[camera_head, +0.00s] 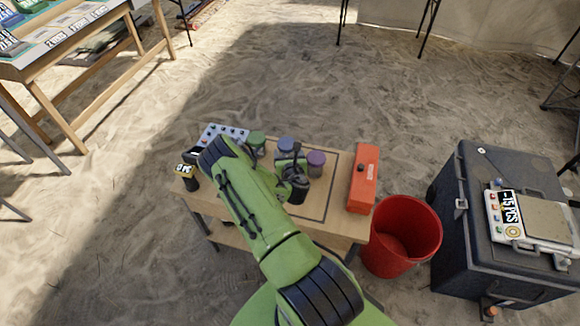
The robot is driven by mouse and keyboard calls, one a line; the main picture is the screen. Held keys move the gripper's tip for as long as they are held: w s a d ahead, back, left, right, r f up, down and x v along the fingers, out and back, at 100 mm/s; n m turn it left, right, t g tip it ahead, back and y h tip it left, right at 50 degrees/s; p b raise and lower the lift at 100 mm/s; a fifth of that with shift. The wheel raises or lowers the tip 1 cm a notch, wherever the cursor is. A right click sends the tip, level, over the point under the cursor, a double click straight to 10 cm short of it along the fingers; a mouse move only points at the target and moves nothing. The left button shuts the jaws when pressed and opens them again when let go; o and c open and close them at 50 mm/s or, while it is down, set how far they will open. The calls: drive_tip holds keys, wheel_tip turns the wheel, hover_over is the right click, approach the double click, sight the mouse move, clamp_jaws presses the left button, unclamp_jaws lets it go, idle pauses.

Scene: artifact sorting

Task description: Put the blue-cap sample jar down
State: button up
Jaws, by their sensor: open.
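The blue-cap sample jar (286,145) stands on the small wooden table (320,229), between a green-cap jar (257,140) on its left and a purple-cap jar (316,160) on its right. My gripper (296,172) is over the table, at the near side of the blue-cap and purple-cap jars. It is open. The gripper and wrist hide the lower part of the blue-cap jar, so I cannot tell whether the fingers are around it or beside it.
An orange-red case (363,178) lies at the table's right end. A white panel (222,134) and a yellow-black device (187,176) are at the left end. A red bucket (402,238) and a dark case (478,215) stand on the sand to the right.

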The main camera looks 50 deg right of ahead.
drive_tip(key=b+v, duration=0.6)
drive_tip(key=v, duration=0.1)
drive_tip(key=shift+f, duration=0.2)
drive_tip(key=a+r+m+g+y, duration=0.35)
drive_tip(key=a+r+m, duration=1.05)
drive_tip(key=m, duration=0.7)
drive_tip(key=s+a+r+m+g+y, duration=0.1)
drive_tip(key=s+a+r+m+y, duration=0.4)
drive_tip(key=s+a, duration=1)
wheel_tip(320, 180, up, 4)
drive_tip(key=shift+s+a+r+m, duration=0.15)
drive_tip(key=shift+s+a+m, duration=0.25)
drive_tip(key=shift+s+m, duration=0.65)
